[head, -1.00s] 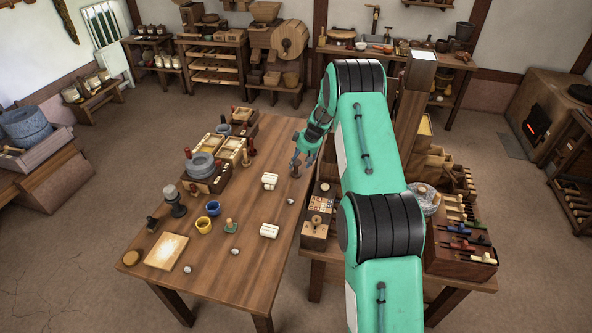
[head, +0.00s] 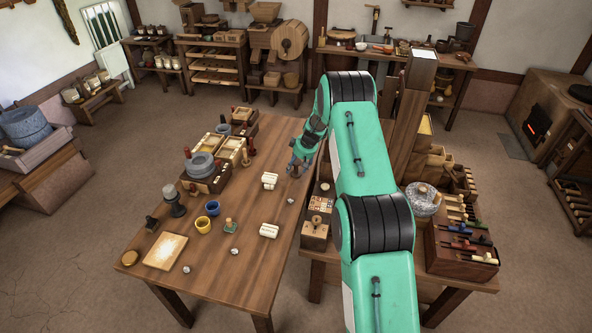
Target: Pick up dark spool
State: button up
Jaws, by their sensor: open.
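My gripper (head: 296,168) hangs low over the right edge of the wooden table (head: 262,215). Its fingers are small in this view and look empty, though I cannot tell what lies directly beneath or between them. No dark spool can be made out for certain. A small dark block (head: 151,223) lies near that left edge. My arm hides part of the right-hand side.
White ribbed pieces (head: 269,181) lie left of my gripper. Yellow (head: 203,225) and blue (head: 212,208) cups stand front left. Wooden boxes and a round grey stone (head: 201,165) fill the far left. A side table with a wooden box (head: 315,232) adjoins the right edge.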

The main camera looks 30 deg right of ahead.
aim_at(296, 162)
dwell(0.5)
jog(key=c, duration=1.2)
jog(key=shift+c, duration=0.2)
jog(key=shift+r, duration=0.15)
jog(key=shift+w+r+p, duration=0.1)
jog(key=shift+r+p, duration=0.25)
jog(key=shift+r, duration=1.15)
jog(key=shift+s+a+r, duration=0.1)
jog(key=shift+s+r, duration=0.1)
jog(key=shift+s, duration=0.1)
jog(key=s+a, duration=0.2)
jog(key=s, duration=0.5)
jog(key=s+a+r, duration=0.1)
jog(key=s+a, duration=0.2)
jog(key=s, duration=0.4)
jog(key=shift+s+a+r, duration=0.15)
jog(key=shift+s+a, duration=0.1)
jog(key=shift+a, duration=0.05)
